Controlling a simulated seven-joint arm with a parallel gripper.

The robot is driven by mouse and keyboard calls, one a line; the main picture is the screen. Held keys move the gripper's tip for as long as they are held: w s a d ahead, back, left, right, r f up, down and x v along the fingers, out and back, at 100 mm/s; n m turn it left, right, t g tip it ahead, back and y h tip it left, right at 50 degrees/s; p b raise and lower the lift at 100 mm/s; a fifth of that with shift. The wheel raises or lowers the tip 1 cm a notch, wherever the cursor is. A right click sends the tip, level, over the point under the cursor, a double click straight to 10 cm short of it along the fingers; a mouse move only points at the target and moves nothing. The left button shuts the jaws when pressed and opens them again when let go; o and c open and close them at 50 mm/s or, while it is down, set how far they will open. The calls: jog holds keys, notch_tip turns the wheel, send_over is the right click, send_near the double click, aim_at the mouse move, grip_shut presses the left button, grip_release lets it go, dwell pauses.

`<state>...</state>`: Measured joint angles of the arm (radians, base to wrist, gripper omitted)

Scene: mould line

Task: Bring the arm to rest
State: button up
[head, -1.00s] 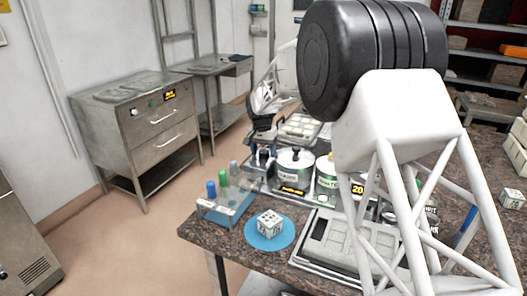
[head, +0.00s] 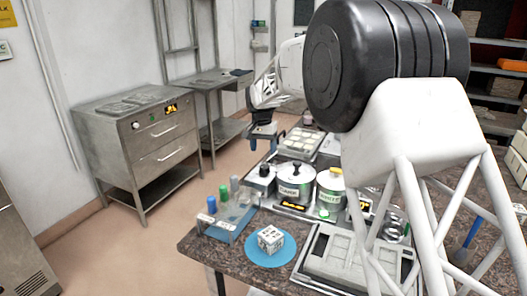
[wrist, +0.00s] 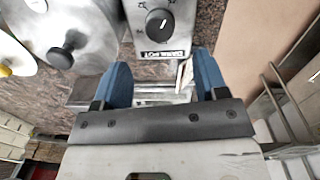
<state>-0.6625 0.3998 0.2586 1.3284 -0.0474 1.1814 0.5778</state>
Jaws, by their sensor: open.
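My gripper (head: 264,142) hangs from my white arm at the left edge of the worktop, beyond the pots in the head view. Its two blue fingers stand apart in the wrist view (wrist: 160,80), with nothing visibly clamped between them. A grey box with a black knob (wrist: 159,22) lies just ahead of the fingertips in the wrist view. My large black and white arm joint fills the right of the head view and hides part of the worktop.
The granite worktop (head: 205,250) carries lidded pots (head: 296,182), a tube rack (head: 228,222), a white cube (head: 270,239) on a blue disc (head: 286,254) and a mould tray (head: 335,258). A steel cabinet (head: 140,150) stands left across open floor.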

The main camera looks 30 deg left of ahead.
jog(key=shift+d, duration=0.1)
dwell(0.4)
jog(key=s+d+r, duration=0.2)
jog(key=d+r, duration=0.2)
jog(key=d, duration=0.6)
jog(key=s+d+r, duration=0.3)
jog(key=d+r, duration=0.2)
jog(key=d, duration=0.5)
jog(key=s+d+r+t, duration=0.1)
jog(key=s+d+r, duration=0.1)
jog(key=s+d, duration=0.5)
jog(key=s+d+r, duration=0.2)
jog(key=s+d, duration=0.2)
jog(key=d, duration=0.7)
jog(key=s+d+f, duration=0.2)
jog(key=s+d, duration=0.5)
jog(key=s, duration=0.3)
jog(key=s+d+f+m+t, duration=0.1)
jog(key=s+d+f, duration=0.2)
jog(key=s+d, duration=0.4)
jog(key=s+d+f, duration=0.3)
jog(key=s+d, duration=0.3)
jog(key=s, duration=0.8)
jog(key=shift+d+t, duration=0.3)
jog(key=shift+d, duration=0.1)
